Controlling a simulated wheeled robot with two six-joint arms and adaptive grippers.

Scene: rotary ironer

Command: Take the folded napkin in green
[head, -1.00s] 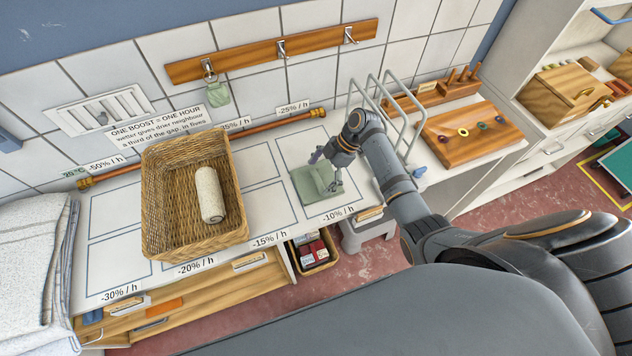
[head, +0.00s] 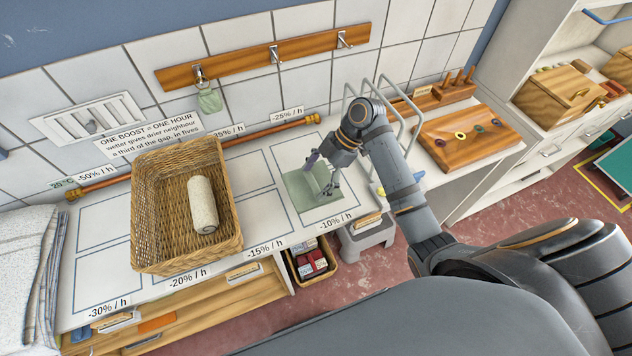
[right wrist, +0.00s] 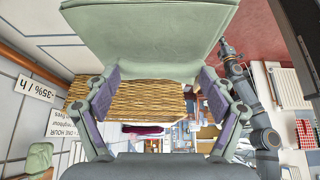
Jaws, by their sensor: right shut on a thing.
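The green folded napkin (head: 305,192) is at the right end of the white counter, in the -10% / h field. My right gripper (head: 322,180) is over it, with its fingers down at the cloth. In the right wrist view the napkin (right wrist: 150,35) is large at the top, and my right gripper (right wrist: 152,82) is shut on its edge, one finger on each side. I cannot tell whether the napkin is clear of the counter. My left gripper is not in view.
A wicker basket (head: 150,225) with a cream roll (head: 202,205) stands left on the counter. A wire rack (head: 385,100) and a wooden board (head: 465,137) are to the right. A small green cloth (head: 209,100) hangs on a hook. White towels (head: 25,260) lie far left.

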